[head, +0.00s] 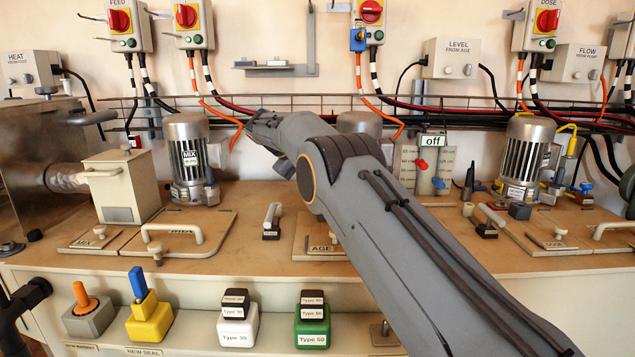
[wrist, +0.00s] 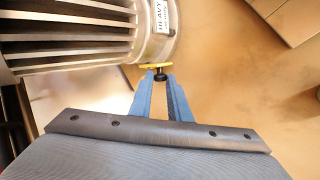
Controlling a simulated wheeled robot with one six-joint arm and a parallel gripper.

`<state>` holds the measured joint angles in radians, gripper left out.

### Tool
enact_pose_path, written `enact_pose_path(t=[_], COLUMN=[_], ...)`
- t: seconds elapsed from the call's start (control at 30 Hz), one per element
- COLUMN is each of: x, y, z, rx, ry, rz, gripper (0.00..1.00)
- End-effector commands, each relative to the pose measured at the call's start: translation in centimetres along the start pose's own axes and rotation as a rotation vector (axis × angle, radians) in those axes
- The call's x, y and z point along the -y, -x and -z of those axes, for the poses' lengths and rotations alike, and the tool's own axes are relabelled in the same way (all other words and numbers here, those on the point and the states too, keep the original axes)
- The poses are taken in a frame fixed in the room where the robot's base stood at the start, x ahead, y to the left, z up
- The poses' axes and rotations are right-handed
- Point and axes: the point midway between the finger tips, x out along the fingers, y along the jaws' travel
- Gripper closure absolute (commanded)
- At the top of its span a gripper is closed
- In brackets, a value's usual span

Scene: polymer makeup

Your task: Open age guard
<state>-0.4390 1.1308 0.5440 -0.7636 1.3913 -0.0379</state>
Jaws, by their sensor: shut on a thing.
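The plate labelled AGE (head: 318,249) lies on the bench top in the head view, with my arm across its right side. The rest of the age guard is hidden behind my arm. My gripper (wrist: 160,82) shows in the wrist view with its blue fingers together at the tips. They are shut on a small black part with a yellow disc (wrist: 155,66) at its top. This part is beside the end of a finned motor (wrist: 95,32) with a label reading HEAVY. My gripper is hidden by my arm in the head view.
The MIX motor (head: 190,158) stands left, and another motor (head: 522,160) stands right. Bar handles (head: 272,222) rise from the bench. An "off" sign (head: 432,141) stands behind my arm. Coloured Type blocks (head: 236,325) stand in front, below the bench top.

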Motion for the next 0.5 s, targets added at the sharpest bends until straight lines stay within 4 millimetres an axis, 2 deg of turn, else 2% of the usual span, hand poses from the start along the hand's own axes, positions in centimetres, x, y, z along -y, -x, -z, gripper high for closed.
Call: enact_pose_path(t=[0.1,0.13,0.17,0.5], x=[0.22,0.21,0.21,0.01], y=[-0.03,-0.02,-0.03,0.32], z=[0.0,0.0,0.0,0.0], rx=[0.001,0.001,0.001,0.0], ry=[0.002,0.002,0.002,0.0], rz=[0.002,0.002,0.002,0.001], gripper=[1.0,0.79,0.76,0.76])
